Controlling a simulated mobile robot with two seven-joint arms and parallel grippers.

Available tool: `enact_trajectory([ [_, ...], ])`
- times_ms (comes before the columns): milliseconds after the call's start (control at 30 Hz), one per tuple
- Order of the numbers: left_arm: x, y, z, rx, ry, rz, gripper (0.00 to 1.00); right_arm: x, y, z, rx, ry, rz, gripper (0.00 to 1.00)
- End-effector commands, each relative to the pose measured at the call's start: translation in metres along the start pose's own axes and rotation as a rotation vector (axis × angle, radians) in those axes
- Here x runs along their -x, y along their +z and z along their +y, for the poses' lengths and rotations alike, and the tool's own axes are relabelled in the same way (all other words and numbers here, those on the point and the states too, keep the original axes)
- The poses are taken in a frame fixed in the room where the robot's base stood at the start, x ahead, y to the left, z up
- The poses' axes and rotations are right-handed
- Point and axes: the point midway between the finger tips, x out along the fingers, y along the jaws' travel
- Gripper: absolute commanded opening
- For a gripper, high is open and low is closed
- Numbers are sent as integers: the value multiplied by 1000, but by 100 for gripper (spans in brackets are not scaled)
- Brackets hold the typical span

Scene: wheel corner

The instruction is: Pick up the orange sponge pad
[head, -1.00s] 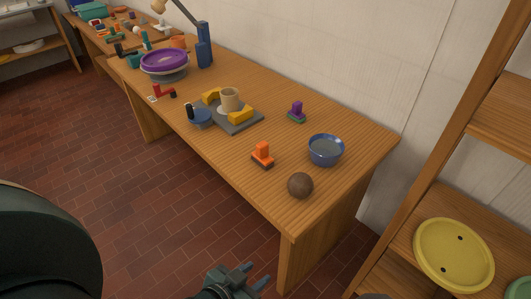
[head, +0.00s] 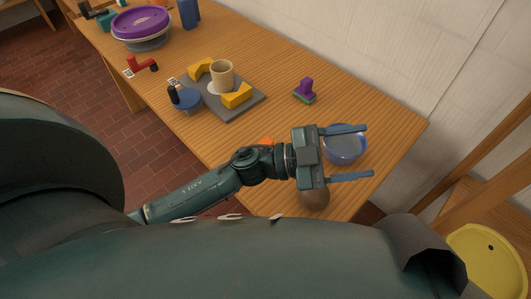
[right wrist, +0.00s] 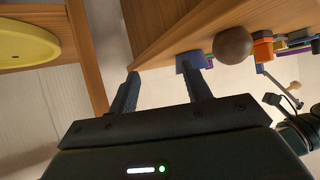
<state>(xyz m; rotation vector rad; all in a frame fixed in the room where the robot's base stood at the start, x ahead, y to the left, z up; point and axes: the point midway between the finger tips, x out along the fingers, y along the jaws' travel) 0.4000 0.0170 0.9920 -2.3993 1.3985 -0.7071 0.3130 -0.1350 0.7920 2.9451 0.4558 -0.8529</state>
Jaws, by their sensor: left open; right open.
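The orange sponge pad (head: 267,141) is almost wholly hidden in the head view. Only a sliver of orange shows above my left wrist. Its orange side also shows behind the brown ball in the right wrist view (right wrist: 263,49). My left gripper (head: 369,150) is open, its fingers pointing right, above the brown ball (head: 314,200) and across the blue bowl (head: 345,149). Whether it touches them I cannot tell. My right gripper (right wrist: 162,66) is open and empty in its wrist view, with the table's edge beyond its fingers.
The wooden table (head: 215,137) holds a grey tray (head: 222,117) with yellow blocks and a beige cup (head: 221,75). A purple and green block piece (head: 304,91) lies near the wall. A wooden shelf with a yellow lid (head: 487,256) stands at right.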

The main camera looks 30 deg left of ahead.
Motion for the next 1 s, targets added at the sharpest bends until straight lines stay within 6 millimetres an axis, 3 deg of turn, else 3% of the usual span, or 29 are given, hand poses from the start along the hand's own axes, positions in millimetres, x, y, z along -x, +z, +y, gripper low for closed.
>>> enact_trajectory([
  [67, -7, 2, 22, -90, 318, 18, 62, -2, 5, -1, 2, -3, 1, 49],
  [167, 13, 30, 38, -159, 703, -127, 62, -1, 8, -2, 4, -8, 2, 49],
  [267, 54, 71, 21, -200, 995, -433, 62, -1, 10, -3, 8, -13, 4, 49],
  [333, 87, 94, -8, -213, 1112, -691, 62, -1, 13, -4, 11, -17, 4, 49],
  [500, 149, 111, -85, -208, 1158, -1232, 62, -1, 13, -7, 18, -27, 10, 49],
  [600, 169, 109, -112, -196, 1127, -1409, 62, -1, 11, -8, 19, -31, 16, 49],
  [733, 181, 116, -117, -186, 1108, -1489, 62, 0, 7, -9, 19, -33, 23, 49],
  [1000, 194, 158, -93, -185, 1110, -1486, 62, -1, 4, -7, 19, -29, 25, 49],
])
